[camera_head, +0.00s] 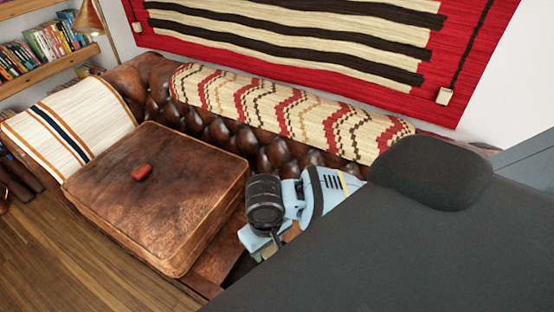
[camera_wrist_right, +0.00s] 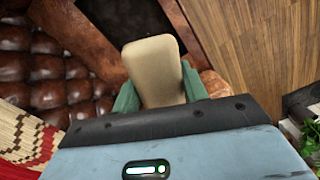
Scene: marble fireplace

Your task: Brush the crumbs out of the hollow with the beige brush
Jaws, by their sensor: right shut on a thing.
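The beige brush (camera_wrist_right: 153,68) is held between the green fingers of my right gripper (camera_wrist_right: 160,90) in the right wrist view. The gripper is shut on it, and its far end points at the sofa. In the head view my right gripper (camera_head: 264,248) is low over the sofa seat, just right of the brown leather cushion. The hollow (camera_head: 238,270) is a dark gap beside that cushion, partly covered by my arm. It also shows in the wrist view as a dark recess (camera_wrist_right: 128,18) beyond the brush. I cannot make out any crumbs. My left gripper is not in view.
A patterned bolster (camera_head: 290,108) lies along the tufted backrest. Wooden floor (camera_head: 70,265) is clear in front.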

